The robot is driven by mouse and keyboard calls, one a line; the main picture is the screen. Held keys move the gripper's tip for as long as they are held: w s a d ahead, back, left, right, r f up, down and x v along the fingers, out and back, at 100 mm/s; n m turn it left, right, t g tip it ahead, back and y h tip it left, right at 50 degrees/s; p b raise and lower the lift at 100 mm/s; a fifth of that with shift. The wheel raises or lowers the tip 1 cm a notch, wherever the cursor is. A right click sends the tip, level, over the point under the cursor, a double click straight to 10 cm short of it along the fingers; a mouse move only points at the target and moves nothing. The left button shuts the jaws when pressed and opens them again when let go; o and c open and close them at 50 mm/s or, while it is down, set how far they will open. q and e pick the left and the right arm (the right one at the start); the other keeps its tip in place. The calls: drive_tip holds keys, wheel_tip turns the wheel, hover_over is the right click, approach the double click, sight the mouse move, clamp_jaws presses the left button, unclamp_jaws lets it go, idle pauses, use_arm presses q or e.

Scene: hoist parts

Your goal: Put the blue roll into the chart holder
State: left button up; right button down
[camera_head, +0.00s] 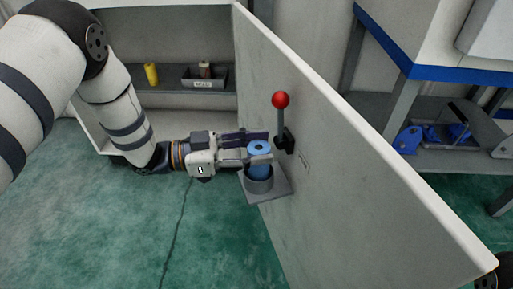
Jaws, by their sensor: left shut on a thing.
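The blue roll (259,163) stands upright at the grey chart holder (262,191), which is fixed to the face of the open cabinet door (350,190). The roll's lower end is inside the holder's round cup, and its top stands out above the rim. My left gripper (258,151) comes in from the left and is shut on the upper part of the roll. The cup hides the roll's bottom. My right gripper is not in view; only a small dark piece shows at the lower right corner.
A red-knobbed lever (281,112) stands on the door just above the holder. Behind it, the cabinet shelf (172,100) holds a yellow cylinder (151,74) and a dark bin (205,78). A blue-edged bench (420,60) stands at right. The green floor is clear at lower left.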

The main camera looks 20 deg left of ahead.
use_arm(q)
drive_tip(key=shift+f, duration=0.65)
drive_tip(key=o, duration=1.2)
drive_tip(key=shift+r, duration=0.15)
